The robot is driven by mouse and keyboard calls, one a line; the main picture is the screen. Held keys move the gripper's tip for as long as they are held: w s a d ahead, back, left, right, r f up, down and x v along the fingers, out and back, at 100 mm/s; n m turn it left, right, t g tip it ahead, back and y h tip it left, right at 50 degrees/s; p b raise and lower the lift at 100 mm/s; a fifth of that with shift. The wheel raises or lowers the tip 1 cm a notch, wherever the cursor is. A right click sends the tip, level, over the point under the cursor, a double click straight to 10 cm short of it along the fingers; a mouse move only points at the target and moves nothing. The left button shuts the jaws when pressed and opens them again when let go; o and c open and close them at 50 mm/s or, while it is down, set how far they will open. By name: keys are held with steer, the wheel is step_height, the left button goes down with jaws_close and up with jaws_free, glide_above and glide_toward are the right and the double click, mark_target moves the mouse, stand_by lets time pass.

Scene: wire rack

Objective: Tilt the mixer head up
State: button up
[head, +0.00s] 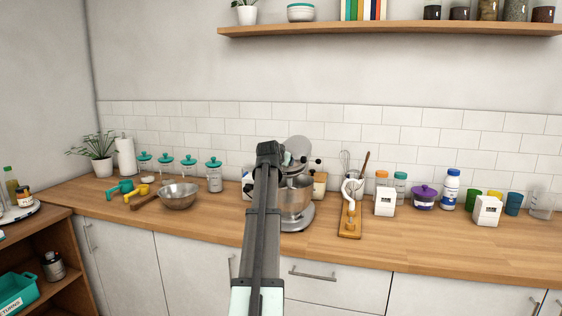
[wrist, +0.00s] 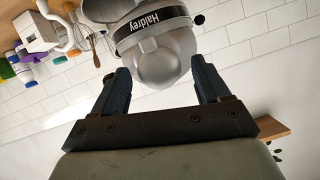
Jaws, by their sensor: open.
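The stand mixer (head: 299,146) stands on the counter, partly hidden behind my arm. Its grey rounded head rises above a metal bowl (head: 298,196). In the wrist view the mixer head (wrist: 166,62) shows its rounded end and a dark band lettered "Haldrey". My gripper (wrist: 162,70) is open, with one finger on each side of that rounded end. I cannot tell whether the fingers touch it. In the head view my arm reaches to the mixer and hides its left side and most of my gripper. The head's exact tilt is unclear.
A metal bowl with a wooden handle (head: 179,196) and several teal-lidded jars (head: 214,176) stand left of the mixer. A wooden board with a white hook-shaped thing (head: 350,222) and white boxes (head: 385,202) are to the right. A shelf (head: 390,30) hangs above. The front counter strip is mostly clear.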

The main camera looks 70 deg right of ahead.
steer(key=shift+d+f, duration=0.1)
steer(key=shift+d, duration=0.25)
jaws_close()
stand_by(0.6)
